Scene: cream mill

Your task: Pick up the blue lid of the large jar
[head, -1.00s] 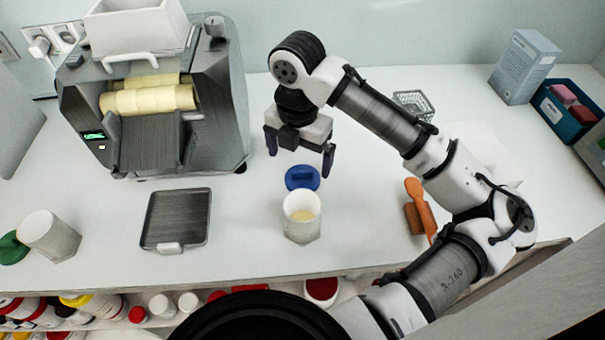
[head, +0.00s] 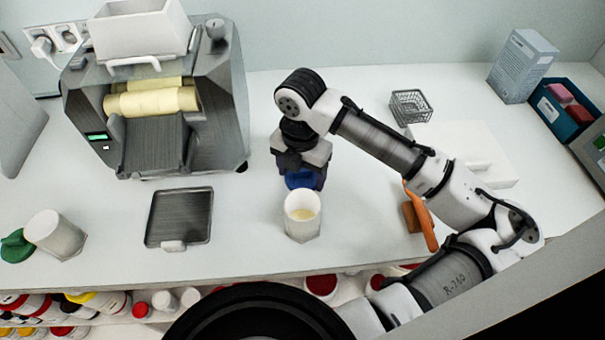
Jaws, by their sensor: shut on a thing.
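The blue lid (head: 300,179) is a small round lid behind the white jar (head: 302,226). My gripper (head: 302,181) is down at the lid with its dark fingers on either side, shut on it. The gripper covers part of the lid, and I cannot tell whether it is clear of the counter. The open jar stands upright just in front and holds something pale yellow. A second white jar (head: 52,231) is at the far left with a green lid (head: 17,245) beside it.
A grey machine with cream rollers (head: 155,105) stands at the back left. A dark tray (head: 180,215) lies left of the jar. An orange tool (head: 421,217), a wire basket (head: 409,107) and a blue bin (head: 562,108) are to the right. The counter around the jar is mostly clear.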

